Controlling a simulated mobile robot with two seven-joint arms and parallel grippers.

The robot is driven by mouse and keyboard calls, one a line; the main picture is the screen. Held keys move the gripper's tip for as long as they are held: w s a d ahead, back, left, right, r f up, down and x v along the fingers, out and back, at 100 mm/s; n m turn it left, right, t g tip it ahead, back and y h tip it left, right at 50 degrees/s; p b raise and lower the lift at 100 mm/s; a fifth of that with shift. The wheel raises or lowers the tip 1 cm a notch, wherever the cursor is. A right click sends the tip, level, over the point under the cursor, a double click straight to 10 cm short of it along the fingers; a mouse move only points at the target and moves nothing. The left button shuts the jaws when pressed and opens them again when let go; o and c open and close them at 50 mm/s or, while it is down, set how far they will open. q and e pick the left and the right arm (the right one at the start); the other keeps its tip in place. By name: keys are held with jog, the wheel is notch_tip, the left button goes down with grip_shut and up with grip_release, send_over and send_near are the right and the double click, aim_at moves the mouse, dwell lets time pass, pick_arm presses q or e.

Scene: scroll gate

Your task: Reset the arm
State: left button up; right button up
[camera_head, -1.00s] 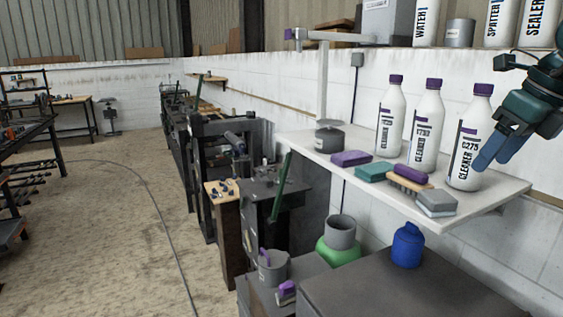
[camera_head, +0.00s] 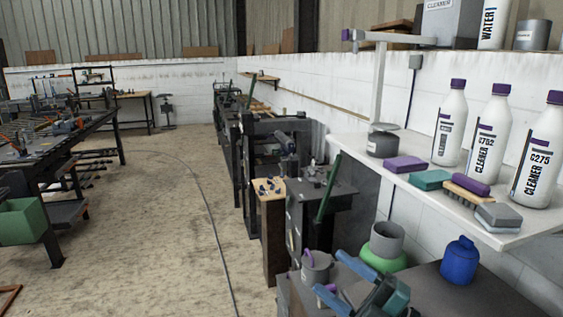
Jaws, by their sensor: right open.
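My right gripper (camera_head: 347,283), with blue fingers and a teal body, shows at the bottom edge of the head view. It is open, and I see nothing between its fingers. It appears in front of the dark cabinet top, left of a blue jar (camera_head: 459,262) and below a grey cup (camera_head: 387,239). The rest of the right arm is cut off by the frame edge. My left gripper is out of view.
A white shelf (camera_head: 350,148) on the right holds cleaner bottles (camera_head: 489,137), sponges (camera_head: 405,164) and a brush (camera_head: 467,189). A grey pot (camera_head: 317,268) stands near the gripper. A workbench (camera_head: 60,140) stands at left. The floor (camera_head: 150,220) between is open.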

notch_tip(320, 180, down, 11)
jog(key=s+d+m+t+h, duration=0.25)
jog(key=m+t+h, duration=0.25)
jog(key=m+h, duration=0.5)
jog(key=s+d+f+m+g+h, duration=0.1)
jog(key=s+f+m+g+h, duration=0.1)
jog(key=s+f+m, duration=0.4)
jog(key=s+d+f+m+g+h, duration=0.2)
jog(key=s+f+m+g, duration=0.3)
jog(key=s+f, duration=0.5)
notch_tip(320, 180, down, 4)
jog(key=shift+s+f+m+h, duration=0.25)
jog(key=shift+m+h, duration=0.45)
jog(key=shift+m, duration=0.2)
